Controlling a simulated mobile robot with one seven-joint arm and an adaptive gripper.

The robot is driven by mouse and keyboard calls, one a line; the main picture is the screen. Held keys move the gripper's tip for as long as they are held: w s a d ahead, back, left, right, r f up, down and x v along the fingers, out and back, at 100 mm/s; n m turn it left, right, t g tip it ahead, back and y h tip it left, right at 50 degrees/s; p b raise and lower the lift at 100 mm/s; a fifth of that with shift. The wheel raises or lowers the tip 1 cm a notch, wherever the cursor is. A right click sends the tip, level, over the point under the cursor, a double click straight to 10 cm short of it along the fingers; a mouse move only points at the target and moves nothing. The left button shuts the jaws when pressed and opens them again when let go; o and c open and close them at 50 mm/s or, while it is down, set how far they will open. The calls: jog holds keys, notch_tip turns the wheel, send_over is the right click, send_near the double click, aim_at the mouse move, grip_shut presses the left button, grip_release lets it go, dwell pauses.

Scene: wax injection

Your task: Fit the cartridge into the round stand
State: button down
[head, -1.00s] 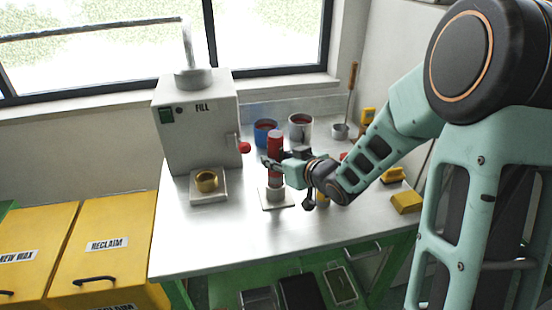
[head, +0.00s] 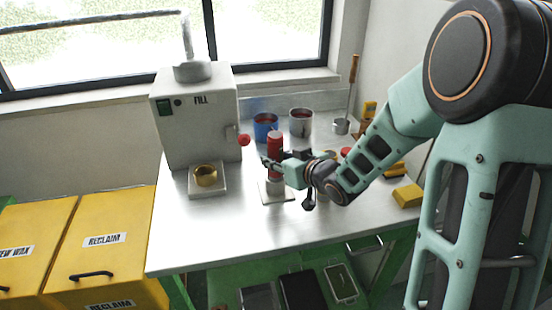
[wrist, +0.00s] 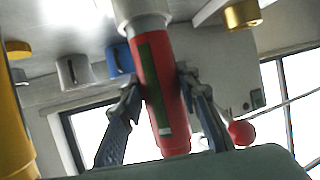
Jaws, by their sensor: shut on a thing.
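The red cartridge (head: 275,143) is upright in my gripper (head: 271,165), directly over the round stand (head: 276,188). In the wrist view, which looks inverted, the cartridge (wrist: 160,85) has a dark green strip and is tilted across the picture. My gripper (wrist: 160,100) has one finger on each side of it and is shut on it. The cartridge's lower end meets the grey round collar of the stand (wrist: 146,22). I cannot tell how deep it sits in the collar. The fingers hide part of the cartridge in the head view.
The fill machine (head: 195,125) with a brass cup (head: 205,175) stands left of the stand. Blue (head: 265,128) and grey (head: 300,122) pots stand behind. Yellow blocks (head: 407,195) lie at right. The table front (head: 240,240) is clear.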

jog(key=shift+f+b, duration=1.35)
jog(key=shift+f, duration=0.25)
jog(key=c, duration=1.4)
grip_release()
jog(key=shift+s+d, duration=0.1)
jog(key=v, duration=1.1)
jog(key=shift+s+d+r, duration=0.2)
jog(key=shift+s+d, duration=0.05)
jog(key=shift+s, duration=0.05)
